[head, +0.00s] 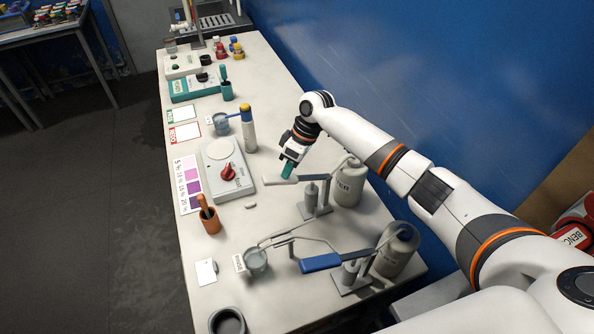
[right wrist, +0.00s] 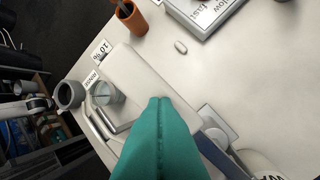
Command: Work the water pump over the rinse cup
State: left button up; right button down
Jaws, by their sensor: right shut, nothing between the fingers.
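The water pump has a grey tank (head: 348,192) with a partly hidden label and a flat white handle (head: 276,179). My right gripper (head: 287,172), with teal fingers, is shut and empty. Its tips are at the white handle; whether they touch it I cannot tell. In the right wrist view the shut fingertips (right wrist: 160,103) overlap the white handle (right wrist: 135,72). The rinse cup (head: 257,262) stands nearer the front, beside its small label, with a thin spout over it. It also shows in the right wrist view (right wrist: 108,94). My left gripper is not in view.
A second pump with a blue handle (head: 320,263) and grey tank (head: 397,252) stands at the front right. A stirrer with a red knob (head: 228,173), an orange holder (head: 209,222) and a grey round vessel (head: 228,322) are on the left. The blue wall is behind.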

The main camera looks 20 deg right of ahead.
aim_at(296, 177)
dwell(0.5)
jog(key=shift+v, duration=2.95)
jog(key=shift+a, duration=0.1)
